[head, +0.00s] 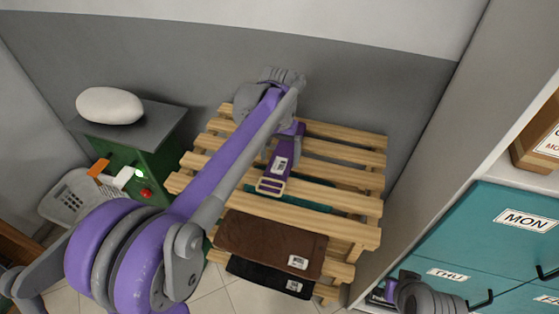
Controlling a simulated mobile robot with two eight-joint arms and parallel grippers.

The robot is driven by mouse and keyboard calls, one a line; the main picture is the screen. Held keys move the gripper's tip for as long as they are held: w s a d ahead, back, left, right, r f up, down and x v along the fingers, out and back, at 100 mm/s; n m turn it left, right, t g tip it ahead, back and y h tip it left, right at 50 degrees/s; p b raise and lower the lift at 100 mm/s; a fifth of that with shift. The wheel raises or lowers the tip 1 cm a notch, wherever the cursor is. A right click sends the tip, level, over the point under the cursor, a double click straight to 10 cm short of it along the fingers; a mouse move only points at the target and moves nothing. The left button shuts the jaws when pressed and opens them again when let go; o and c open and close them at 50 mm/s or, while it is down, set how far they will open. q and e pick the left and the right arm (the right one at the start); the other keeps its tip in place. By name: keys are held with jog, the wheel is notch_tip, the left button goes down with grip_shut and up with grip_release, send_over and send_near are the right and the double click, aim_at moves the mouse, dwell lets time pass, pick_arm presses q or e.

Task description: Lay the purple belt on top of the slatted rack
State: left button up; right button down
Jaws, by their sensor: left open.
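The purple belt (274,172) lies across the top slats of the wooden slatted rack (340,157). Its gold buckle points toward the front and a white tag shows on it. My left arm reaches over the rack from the lower left. My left gripper (294,138) is open at the far end of the belt, which it partly hides. I cannot tell whether its fingers touch the belt. My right gripper (384,292) shows only in part at the lower right edge, and its jaws are not clear.
A brown folded item (270,243) and a black one (268,276) lie lower on the rack's front. A green cabinet (160,150) bearing a white rounded object (110,106) stands left, near a pale basket (75,200). Teal drawers (470,232) stand right. A grey wall is behind.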

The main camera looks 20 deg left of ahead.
pick_arm(q)
notch_tip(320, 180, up, 10)
jog(key=f, duration=0.1)
jog(key=s+a+f+t, duration=0.1)
jog(key=s+f+t, duration=0.2)
jog(key=s+f, duration=0.4)
jog(key=s+a+f+t, duration=0.1)
jog(key=s+f+t, duration=0.1)
jog(key=s+f, duration=0.6)
jog(key=s, duration=0.7)
jog(key=shift+s+a+f+t+p, duration=0.15)
jog(key=shift+s+a+t+p, duration=0.2)
jog(key=shift+a+t, duration=0.05)
